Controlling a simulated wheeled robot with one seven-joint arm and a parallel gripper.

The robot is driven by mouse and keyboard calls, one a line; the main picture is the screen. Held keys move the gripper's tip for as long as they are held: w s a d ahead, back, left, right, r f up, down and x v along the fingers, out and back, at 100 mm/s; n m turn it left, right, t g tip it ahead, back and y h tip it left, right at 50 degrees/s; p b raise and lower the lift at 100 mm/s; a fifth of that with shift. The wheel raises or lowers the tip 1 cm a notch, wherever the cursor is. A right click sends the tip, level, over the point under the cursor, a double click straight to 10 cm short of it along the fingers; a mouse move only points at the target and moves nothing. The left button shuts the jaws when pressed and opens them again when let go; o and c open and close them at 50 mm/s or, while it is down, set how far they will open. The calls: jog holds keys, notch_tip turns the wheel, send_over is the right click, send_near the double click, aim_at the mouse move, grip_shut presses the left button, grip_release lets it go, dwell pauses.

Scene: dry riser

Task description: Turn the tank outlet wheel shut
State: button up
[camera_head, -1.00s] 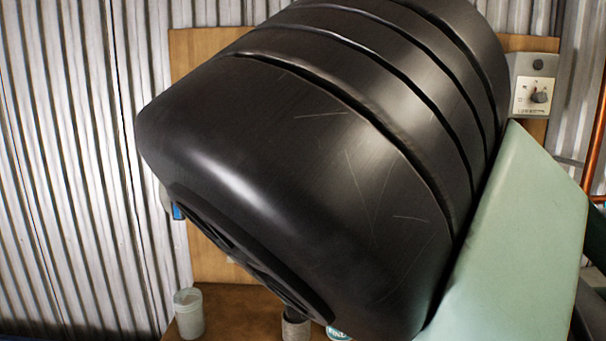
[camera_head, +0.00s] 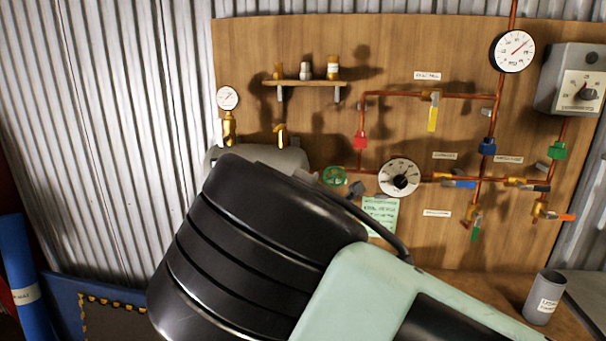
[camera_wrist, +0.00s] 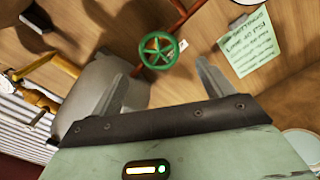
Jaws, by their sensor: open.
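The tank outlet wheel is a small green spoked handwheel (camera_head: 334,176), on the pipe right of the grey tank (camera_head: 285,158). In the wrist view the wheel (camera_wrist: 158,50) shows between and beyond the two grey fingers of my gripper (camera_wrist: 158,76). The tank (camera_wrist: 88,88) is on the left there, partly behind the left finger. My gripper is open with nothing between its fingers, and the wheel looks apart from them. In the head view my dark arm hides much of the tank and most of my gripper.
A green note (camera_head: 380,212) hangs below. A small shelf (camera_head: 302,83) holds bottles above the tank. A grey cup (camera_head: 544,297) stands on the bench at right.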

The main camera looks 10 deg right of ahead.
aim_at(333, 179)
jog(key=p+x, duration=0.2)
jog(key=x, duration=0.5)
jog(key=shift+w+d, duration=0.15)
jog(key=shift+w, duration=0.2)
jog(key=shift+c, duration=0.3)
jog(key=c, duration=0.9)
